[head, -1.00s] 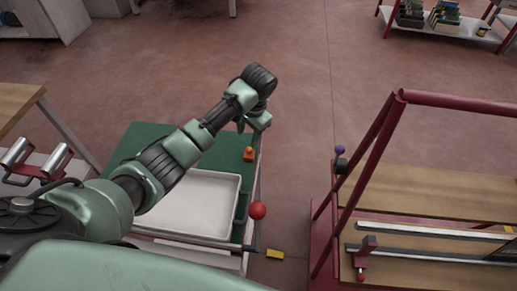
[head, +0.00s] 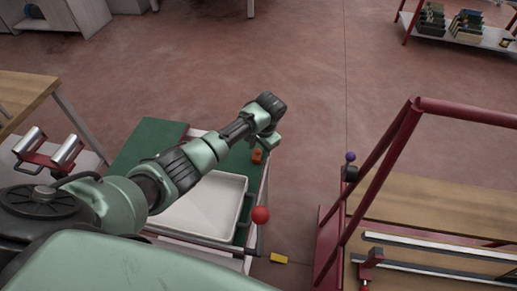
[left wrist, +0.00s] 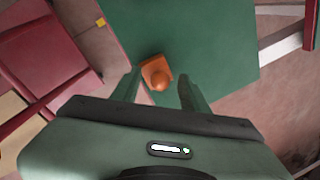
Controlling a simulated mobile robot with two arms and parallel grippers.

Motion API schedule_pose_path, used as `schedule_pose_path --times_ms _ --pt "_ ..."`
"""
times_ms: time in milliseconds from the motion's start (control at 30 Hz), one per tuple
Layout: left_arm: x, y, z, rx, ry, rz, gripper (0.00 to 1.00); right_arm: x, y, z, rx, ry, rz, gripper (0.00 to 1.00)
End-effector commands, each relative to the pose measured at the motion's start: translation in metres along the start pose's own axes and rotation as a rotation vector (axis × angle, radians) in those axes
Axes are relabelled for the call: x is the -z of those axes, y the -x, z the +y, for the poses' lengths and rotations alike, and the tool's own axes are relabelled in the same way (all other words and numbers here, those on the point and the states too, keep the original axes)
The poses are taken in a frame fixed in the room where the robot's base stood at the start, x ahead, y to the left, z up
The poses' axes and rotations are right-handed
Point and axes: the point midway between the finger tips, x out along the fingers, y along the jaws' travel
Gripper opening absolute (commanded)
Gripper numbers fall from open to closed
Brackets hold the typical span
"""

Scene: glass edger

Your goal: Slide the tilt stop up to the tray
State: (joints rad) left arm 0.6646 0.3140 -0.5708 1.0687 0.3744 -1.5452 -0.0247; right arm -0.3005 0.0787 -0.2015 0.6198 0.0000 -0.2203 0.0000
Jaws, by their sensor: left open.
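The tilt stop appears to be the small orange block with a rounded knob (head: 257,156), on the green top (head: 150,138) near its right edge. The white tray (head: 212,210) lies on the same table, nearer me than the orange block, with a gap between them. My left gripper (head: 268,145) is open, close above the orange block. In the left wrist view the orange block (left wrist: 157,74) shows between and just beyond the open fingertips (left wrist: 158,88); I see no contact. The tray is not seen in that view. My right gripper is not in view.
A red ball knob (head: 260,214) stands at the table's right edge, beside the tray. A red-framed rack (head: 395,150) with a wooden top is at the right, across a floor gap with a yellow block (head: 279,258). A wooden bench (head: 22,95) is at the left.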

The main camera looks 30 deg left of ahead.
Motion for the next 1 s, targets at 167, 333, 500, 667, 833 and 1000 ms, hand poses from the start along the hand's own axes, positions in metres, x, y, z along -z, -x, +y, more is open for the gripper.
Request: schedule_pose_path --times_ms 167,333,500,667,833,1000 --pt "-0.0001 0.0 0.0002 0.0 0.0 0.0 0.28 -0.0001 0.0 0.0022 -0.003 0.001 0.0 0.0" --pt "0.0 0.0001 0.0002 0.0 0.0 0.0 0.0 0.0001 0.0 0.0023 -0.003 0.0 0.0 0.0" --pt "0.0001 0.0002 0.0003 0.0 0.0 0.0 0.0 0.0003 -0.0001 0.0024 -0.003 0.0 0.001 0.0" --pt "0.0002 0.0003 0.0004 -0.001 0.0 0.001 0.0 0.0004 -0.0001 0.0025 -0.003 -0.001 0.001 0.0" --pt "0.0003 0.0004 0.0004 -0.001 0.0 0.001 0.0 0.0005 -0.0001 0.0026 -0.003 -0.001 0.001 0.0" --pt "0.0004 0.0004 0.0004 -0.001 0.0 0.001 0.0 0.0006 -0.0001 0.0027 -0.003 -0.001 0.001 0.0"
